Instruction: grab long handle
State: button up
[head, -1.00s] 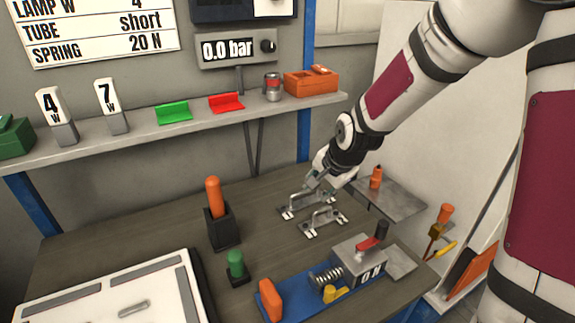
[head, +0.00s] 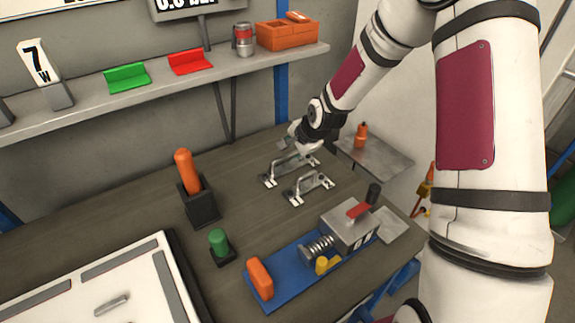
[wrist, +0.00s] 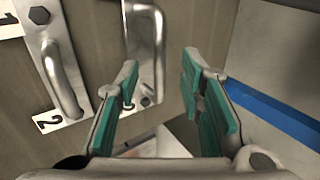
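Two metal pull handles on plates lie on the table side by side. The long handle (head: 288,171) is the farther one, and the short handle (head: 311,187) is nearer. My gripper (head: 298,148) is just above and behind the long handle's right part. One handle stands beside the left fingertip and another, by a "2" label, is farther left. I cannot tell from the wrist view whether a finger touches metal.
A blue fixture (head: 283,288) with a spring and grey block stands at the front. An orange peg in a black holder (head: 201,207) and a green knob (head: 219,243) are left. A shelf (head: 170,89) runs behind. Bare table lies left of the handles.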

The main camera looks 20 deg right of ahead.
aim_at(286, 157)
jog(key=x, duration=0.5)
jog(key=shift+a+f, duration=0.1)
grip_shut()
